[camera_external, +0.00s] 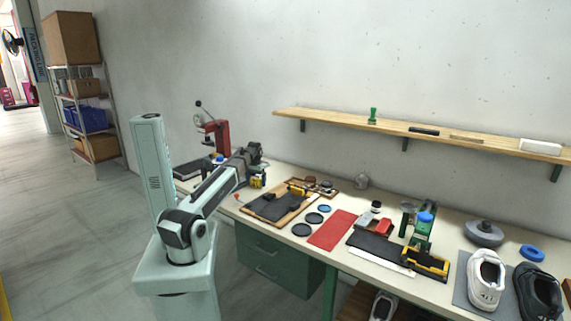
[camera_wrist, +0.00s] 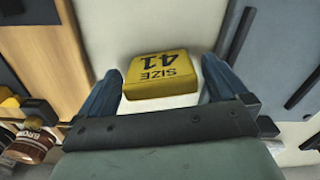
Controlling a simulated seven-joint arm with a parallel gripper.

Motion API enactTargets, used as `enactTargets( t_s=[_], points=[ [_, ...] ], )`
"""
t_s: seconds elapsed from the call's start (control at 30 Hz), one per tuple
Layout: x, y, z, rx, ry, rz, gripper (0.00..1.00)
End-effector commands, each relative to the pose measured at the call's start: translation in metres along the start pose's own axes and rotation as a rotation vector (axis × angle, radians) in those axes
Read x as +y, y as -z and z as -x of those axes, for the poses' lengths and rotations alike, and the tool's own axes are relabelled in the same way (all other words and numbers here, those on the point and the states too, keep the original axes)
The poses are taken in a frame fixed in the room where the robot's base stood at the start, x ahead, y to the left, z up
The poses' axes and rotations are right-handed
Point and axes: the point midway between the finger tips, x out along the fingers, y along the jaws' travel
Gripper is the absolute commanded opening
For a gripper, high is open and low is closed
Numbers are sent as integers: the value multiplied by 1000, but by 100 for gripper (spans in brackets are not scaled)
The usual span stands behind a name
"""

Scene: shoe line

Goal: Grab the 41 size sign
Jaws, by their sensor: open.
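The size 41 sign (camera_wrist: 160,73) is a yellow block with black lettering, upside down in the wrist view. It lies between and a little beyond the two fingers of my gripper (camera_wrist: 163,82). The fingers are apart, one on each side, with pale gaps between them and the sign. In the external view the yellow sign (camera_external: 257,181) shows just below my gripper (camera_external: 254,172), at the left part of the bench. The gripper partly hides that area, and the exact height of the fingers over the bench is hard to tell.
A wooden board (camera_external: 254,207) with dark tools lies right of the sign; its edge (camera_wrist: 38,42) shows in the wrist view. A brown-labelled jar (camera_wrist: 30,143) stands at lower left there. A red press (camera_external: 217,132) stands behind. A dark tray (camera_external: 190,169) lies left.

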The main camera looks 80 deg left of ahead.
Motion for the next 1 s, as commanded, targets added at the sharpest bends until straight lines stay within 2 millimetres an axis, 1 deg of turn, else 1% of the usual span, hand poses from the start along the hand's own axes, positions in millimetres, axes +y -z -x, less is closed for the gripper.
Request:
enactTargets(
  t_s=[0.1, 0.3, 0.83, 0.87, 1.0],
  points=[
    [0, 0, -6, 0, 0, 0, 100],
    [0, 0, -6, 0, 0, 0, 100],
    [0, 0, -6, 0, 0, 0, 49],
    [0, 0, -6, 0, 0, 0, 48],
    [0, 0, -6, 0, 0, 0, 48]
  ],
)
